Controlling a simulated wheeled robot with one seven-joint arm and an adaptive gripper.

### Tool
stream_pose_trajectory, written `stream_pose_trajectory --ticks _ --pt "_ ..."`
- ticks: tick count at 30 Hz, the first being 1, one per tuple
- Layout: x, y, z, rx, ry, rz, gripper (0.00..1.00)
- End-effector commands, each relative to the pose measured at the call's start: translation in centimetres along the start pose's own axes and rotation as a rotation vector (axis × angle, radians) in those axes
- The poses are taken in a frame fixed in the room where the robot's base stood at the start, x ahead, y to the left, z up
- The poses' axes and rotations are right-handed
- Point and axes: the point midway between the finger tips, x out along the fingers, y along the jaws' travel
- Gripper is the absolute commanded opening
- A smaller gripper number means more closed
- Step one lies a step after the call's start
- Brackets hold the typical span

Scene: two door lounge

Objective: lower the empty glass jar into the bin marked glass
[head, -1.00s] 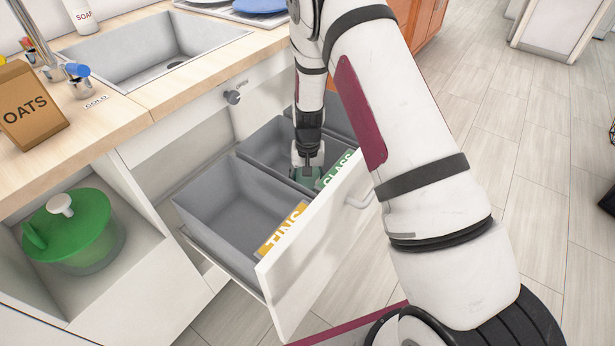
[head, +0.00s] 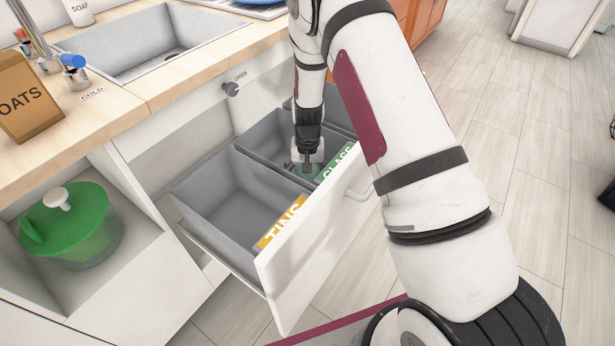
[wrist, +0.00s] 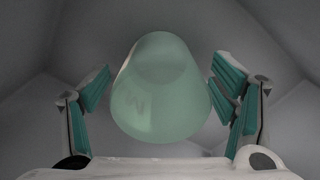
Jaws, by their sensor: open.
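The pale green, translucent glass jar (wrist: 160,95) is in the middle of the wrist view, between my spread fingers. A gap shows on each side of it. Grey bin walls surround it. My gripper (wrist: 163,95) is open, with teal finger pads apart from the jar. In the head view, my gripper (head: 306,169) points down inside the grey bin (head: 262,146) behind the green GLASS label (head: 336,164). The jar cannot be made out clearly in the head view, and the bin floor is hidden there.
The bins sit in a pulled-out drawer with a white front (head: 290,268). The nearer bin (head: 212,190), labelled TINS, looks empty. Another bin lies behind the glass one. The countertop (head: 165,88) overhangs the drawer's left side. A green-lidded container (head: 65,228) stands on the lower shelf.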

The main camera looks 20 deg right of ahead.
Motion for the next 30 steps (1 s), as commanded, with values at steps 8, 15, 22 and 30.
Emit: stream_pose_trajectory --ticks 8,15,22,30 --pt "-3.2 -0.1 -0.1 -0.001 0.005 -0.001 0.79" --pt "-8.2 -0.1 -0.1 -0.001 0.005 -0.002 0.79" --pt "-11.2 0.0 -0.1 0.0 0.002 -0.001 0.79" --pt "-13.2 0.1 0.1 0.0 0.001 -0.001 0.79"
